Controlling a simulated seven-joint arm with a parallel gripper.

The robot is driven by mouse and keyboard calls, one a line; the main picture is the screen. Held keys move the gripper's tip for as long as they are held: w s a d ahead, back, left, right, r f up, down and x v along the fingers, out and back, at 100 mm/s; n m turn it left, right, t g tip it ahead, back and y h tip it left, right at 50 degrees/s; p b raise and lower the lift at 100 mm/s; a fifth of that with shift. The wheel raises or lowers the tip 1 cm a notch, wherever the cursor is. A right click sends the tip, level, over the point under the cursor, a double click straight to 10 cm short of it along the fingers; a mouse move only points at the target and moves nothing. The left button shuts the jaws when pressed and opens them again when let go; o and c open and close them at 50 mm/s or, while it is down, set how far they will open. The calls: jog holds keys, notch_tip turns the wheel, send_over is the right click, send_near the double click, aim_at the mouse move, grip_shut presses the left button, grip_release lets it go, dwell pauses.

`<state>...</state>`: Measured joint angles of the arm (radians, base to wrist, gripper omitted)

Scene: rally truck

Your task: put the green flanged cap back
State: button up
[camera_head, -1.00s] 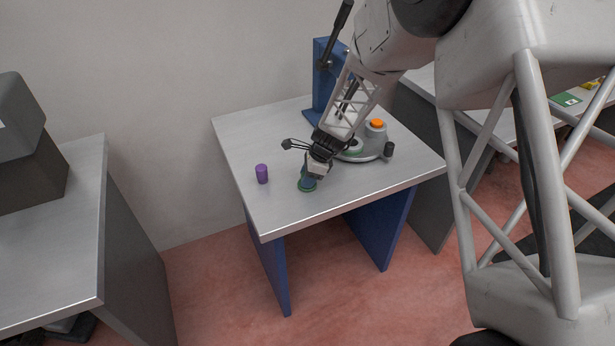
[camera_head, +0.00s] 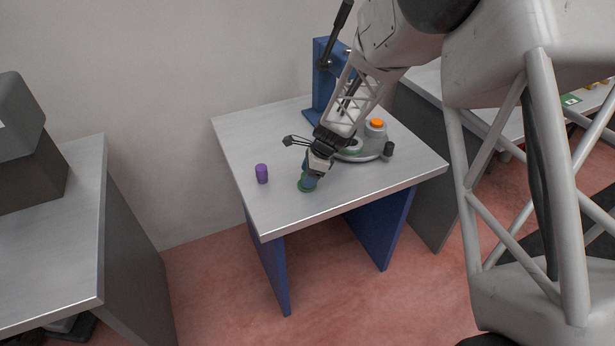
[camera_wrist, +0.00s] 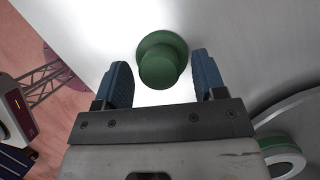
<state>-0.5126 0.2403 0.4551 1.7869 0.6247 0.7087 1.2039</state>
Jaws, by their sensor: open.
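The green flanged cap (camera_wrist: 162,62) sits on the metal table, its wide flange and narrower round body seen from above in the wrist view. In the head view the cap (camera_head: 304,186) shows at the table's front middle, partly hidden by my gripper. My gripper (camera_wrist: 163,76) is open, with its blue fingers on either side of the cap's near part and gaps on both sides. In the head view my gripper (camera_head: 309,181) is right above the cap. A grey round-based fixture (camera_head: 372,152) with an orange button and a pale green ring stands behind, to the right.
A purple cylinder (camera_head: 262,174) stands on the table (camera_head: 240,150) to the left of the cap. A blue press frame (camera_head: 322,85) with a black lever rises at the back. The table's front left is clear.

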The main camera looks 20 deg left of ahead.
jog(key=v, duration=1)
jog(key=shift+r, duration=0.4)
jog(key=shift+d, duration=0.1)
jog(key=shift+d+r, duration=0.1)
jog(key=s+d+r+n+t, duration=0.1)
jog(key=s+d+r+n, duration=0.1)
jog(key=s+d+r, duration=0.45)
jog(key=s+d+r+n+t+h, duration=0.1)
jog(key=s+d+r+n, duration=0.2)
jog(key=d, duration=0.6)
jog(key=s+d+r+n, duration=0.2)
jog(key=s+d+r, duration=0.2)
jog(key=d+r, duration=0.3)
jog(key=s+d+r+n+t+h, duration=0.1)
jog(key=s+d+n, duration=0.2)
jog(key=s+d, duration=0.5)
jog(key=s+d+r+n+t+h, duration=0.1)
jog(key=s+d+n+h, duration=0.1)
jog(key=s+d, duration=0.7)
jog(key=shift+s+n, duration=0.7)
jog(key=shift+s, duration=1.7)
